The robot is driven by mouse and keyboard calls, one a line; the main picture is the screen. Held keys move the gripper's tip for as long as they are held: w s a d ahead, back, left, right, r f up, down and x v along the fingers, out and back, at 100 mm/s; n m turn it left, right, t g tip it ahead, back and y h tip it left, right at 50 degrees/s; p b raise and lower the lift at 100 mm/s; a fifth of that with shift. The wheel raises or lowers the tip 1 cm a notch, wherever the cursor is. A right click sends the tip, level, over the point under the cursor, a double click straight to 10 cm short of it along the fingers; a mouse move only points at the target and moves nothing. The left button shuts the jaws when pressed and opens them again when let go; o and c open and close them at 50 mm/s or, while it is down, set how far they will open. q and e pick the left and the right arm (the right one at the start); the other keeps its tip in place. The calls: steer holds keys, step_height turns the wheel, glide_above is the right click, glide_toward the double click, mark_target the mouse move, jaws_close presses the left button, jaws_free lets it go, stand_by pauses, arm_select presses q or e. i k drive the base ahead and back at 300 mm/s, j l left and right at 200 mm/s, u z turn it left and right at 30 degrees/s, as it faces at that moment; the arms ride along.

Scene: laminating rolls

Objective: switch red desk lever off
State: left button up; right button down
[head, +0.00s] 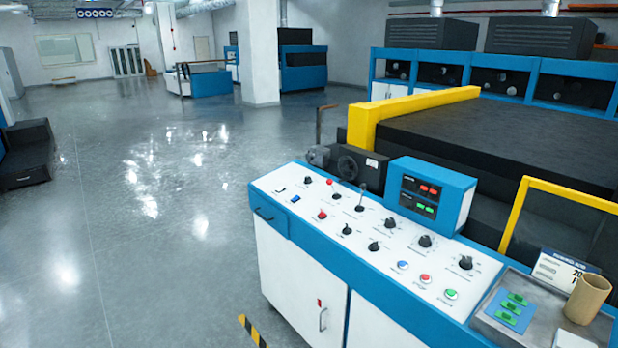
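A control desk with a white sloped top (300,232) and blue edges stands at the centre right. Near its far left end is a small control with a red tip (329,182). A second small red control (322,215) sits nearer the desk's front edge. They are too small to tell which is the red desk lever, or whether it is on or off. A thin upright metal lever (361,198) stands to their right. Neither of my grippers is in view.
Several black knobs and coloured buttons cover the desk top. A blue display box (432,190) rises behind them. A brown cup (587,298) stands on the grey tray (487,325) at right. Yellow-framed machinery (415,102) lies behind. The floor (150,230) at left is open.

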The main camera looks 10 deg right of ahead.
mark_target(330, 182)
steer(key=i+l+u, duration=0.15)
steer(key=i, duration=0.55)
steer(key=i+l+u, duration=0.1)
steer(key=i, duration=0.65)
